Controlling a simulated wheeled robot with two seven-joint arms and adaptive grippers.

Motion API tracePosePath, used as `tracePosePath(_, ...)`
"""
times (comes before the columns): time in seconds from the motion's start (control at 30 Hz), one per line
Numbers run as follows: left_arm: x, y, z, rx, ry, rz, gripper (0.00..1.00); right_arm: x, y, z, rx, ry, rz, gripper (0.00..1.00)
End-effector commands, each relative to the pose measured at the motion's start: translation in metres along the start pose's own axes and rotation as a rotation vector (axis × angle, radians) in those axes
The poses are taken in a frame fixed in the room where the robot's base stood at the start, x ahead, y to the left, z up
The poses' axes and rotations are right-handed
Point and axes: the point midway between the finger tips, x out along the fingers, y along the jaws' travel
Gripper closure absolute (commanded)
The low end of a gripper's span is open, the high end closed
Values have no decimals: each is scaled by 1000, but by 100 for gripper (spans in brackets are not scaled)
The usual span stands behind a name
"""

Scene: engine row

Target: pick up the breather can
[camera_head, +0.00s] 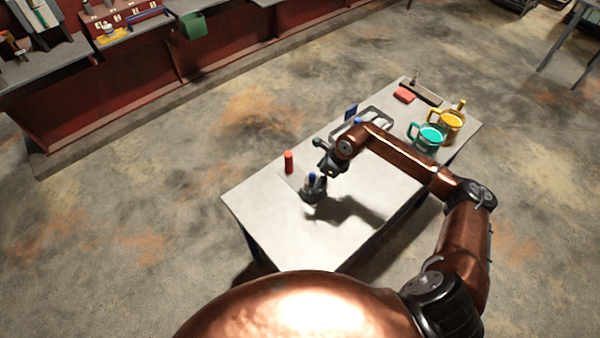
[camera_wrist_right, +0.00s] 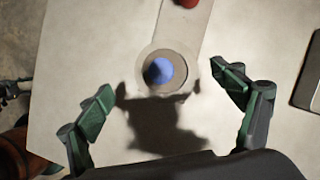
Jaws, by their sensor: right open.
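A small round thing with a blue top, which looks like the breather can (camera_wrist_right: 160,69), stands on a pale strip on the table. In the head view its blue top (camera_head: 311,179) shows beside my right gripper (camera_head: 315,191), which partly hides it. My right gripper also shows in the right wrist view (camera_wrist_right: 165,84), open and empty. Its two fingers are wide apart, one to each side of the blue-topped thing and clear of it. My left gripper is not in view.
A red cylinder (camera_head: 289,161) stands close by on the table (camera_head: 260,209). A tray (camera_head: 378,121) lies behind my right arm. The near table end is clear.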

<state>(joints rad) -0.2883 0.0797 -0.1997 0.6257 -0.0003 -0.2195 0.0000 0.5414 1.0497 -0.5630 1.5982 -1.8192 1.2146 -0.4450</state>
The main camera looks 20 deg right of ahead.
Motion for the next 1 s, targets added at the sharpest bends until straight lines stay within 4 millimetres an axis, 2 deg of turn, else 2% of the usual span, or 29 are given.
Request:
tracePosePath(0.17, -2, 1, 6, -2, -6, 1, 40, 8, 0, -1, 1, 3, 2, 13)
tracePosePath(0.43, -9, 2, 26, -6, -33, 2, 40, 36, -1, -2, 5, 2, 2, 13)
tracePosePath(0.7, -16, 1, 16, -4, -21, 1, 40, 73, -4, -2, 3, 2, 2, 13)
tracePosePath(0.87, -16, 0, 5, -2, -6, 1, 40, 78, -4, -2, 0, 2, 0, 13)
tracePosePath(1.0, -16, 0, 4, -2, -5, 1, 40, 78, -4, -2, 0, 2, 0, 13)
